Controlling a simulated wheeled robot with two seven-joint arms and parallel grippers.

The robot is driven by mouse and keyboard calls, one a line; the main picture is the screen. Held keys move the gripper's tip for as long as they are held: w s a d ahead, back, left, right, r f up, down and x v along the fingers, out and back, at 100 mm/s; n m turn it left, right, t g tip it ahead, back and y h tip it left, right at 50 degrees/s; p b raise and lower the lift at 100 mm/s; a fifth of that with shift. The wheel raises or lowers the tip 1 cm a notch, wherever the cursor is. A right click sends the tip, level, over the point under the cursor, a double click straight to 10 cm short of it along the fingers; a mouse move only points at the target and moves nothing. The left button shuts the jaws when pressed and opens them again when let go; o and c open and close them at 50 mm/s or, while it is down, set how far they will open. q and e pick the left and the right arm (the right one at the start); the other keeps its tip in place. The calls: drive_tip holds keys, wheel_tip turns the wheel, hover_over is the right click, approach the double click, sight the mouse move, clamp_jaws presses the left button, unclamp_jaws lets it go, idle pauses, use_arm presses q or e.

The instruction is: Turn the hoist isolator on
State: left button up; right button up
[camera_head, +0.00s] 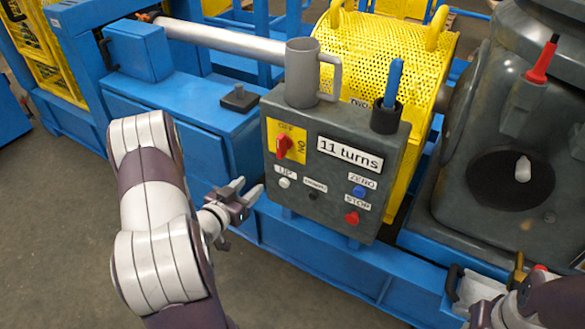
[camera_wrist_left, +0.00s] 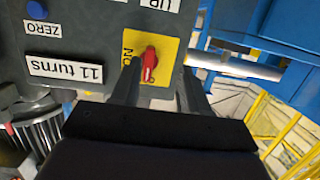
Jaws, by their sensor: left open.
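The hoist isolator (camera_head: 284,145) is a red knob on a yellow plate, at the upper left of the grey control box's front. Its plate reads OFF above and ON at the right; the knob stands roughly upright, toward OFF. My left gripper (camera_head: 250,188) is open and empty, below and left of the knob in the head view. In the left wrist view the knob (camera_wrist_left: 150,63) shows between the open fingers (camera_wrist_left: 161,80), apart from them as far as I can tell. My right gripper (camera_head: 487,312) is partly in view at the bottom right; its jaws are unclear.
The control box (camera_head: 320,190) also bears an "11 turns" display (camera_head: 350,153) and UP, ZERO and red STOP (camera_head: 352,218) buttons. A grey mug (camera_head: 301,75) and a dark cup (camera_head: 386,118) holding a blue-handled tool stand on top. Blue framework (camera_head: 290,245) runs below.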

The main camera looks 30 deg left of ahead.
sight(278, 144)
use_arm(q)
wheel_tip(278, 144, up, 5)
drive_tip(key=t+h, duration=0.1)
drive_tip(key=t, duration=0.1)
drive_tip(key=w, duration=0.4)
drive_tip(key=w+d+b, duration=0.1)
drive_tip(key=w, duration=0.8)
drive_tip(key=shift+w+d+f+b, duration=0.15)
drive_tip(key=shift+d+b, duration=0.15)
drive_tip(key=shift+d, duration=0.05)
clamp_jaws()
